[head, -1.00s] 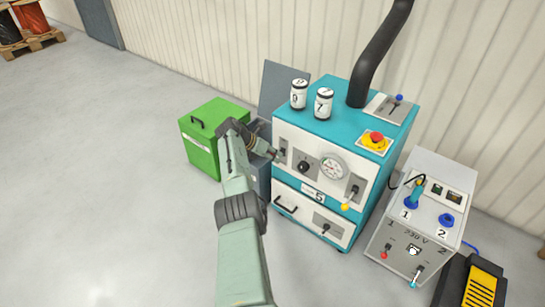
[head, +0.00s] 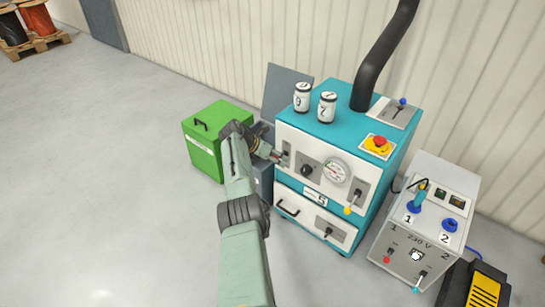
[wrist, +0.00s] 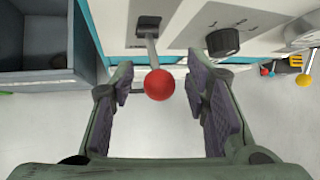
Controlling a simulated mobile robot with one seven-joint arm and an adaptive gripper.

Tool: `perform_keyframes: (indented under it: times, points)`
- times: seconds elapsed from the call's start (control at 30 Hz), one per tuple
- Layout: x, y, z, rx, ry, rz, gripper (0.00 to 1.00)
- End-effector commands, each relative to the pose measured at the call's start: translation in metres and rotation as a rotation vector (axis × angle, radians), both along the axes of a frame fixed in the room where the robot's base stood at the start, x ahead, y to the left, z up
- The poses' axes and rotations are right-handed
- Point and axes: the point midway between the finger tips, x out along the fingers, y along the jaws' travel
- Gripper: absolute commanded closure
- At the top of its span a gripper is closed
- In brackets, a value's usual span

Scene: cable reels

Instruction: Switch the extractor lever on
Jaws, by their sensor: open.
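A lever with a red ball knob (wrist: 158,85) sits on a grey plate at the left of the teal and white machine's front (head: 320,155). In the wrist view its stem runs down from the plate, and the knob lies between my fingers with a gap on both sides. My gripper (wrist: 160,105) is open around the knob and holds nothing. In the head view my gripper (head: 278,156) is at this lever and partly hides it. Another lever with a blue knob (head: 402,101) stands on the machine's top beside the black duct (head: 378,65). No label tells which lever is the extractor's.
A black dial (wrist: 222,42) is just right of the lever. A yellow-knobbed lever (head: 348,210) and a red emergency button (head: 379,143) are farther right. A grey open bin (wrist: 45,75) and green box (head: 205,150) are at left. The floor in front is clear.

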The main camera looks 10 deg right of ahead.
Motion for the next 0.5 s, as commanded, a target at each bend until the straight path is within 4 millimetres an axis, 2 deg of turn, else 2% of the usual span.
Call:
perform_keyframes:
  times: [0.27, 0.5]
  points:
    - [-0.004, 0.017, 0.019, -0.001, -0.004, 0.002, 0.58]
    - [-0.013, 0.051, 0.059, 0.001, -0.002, 0.002, 0.58]
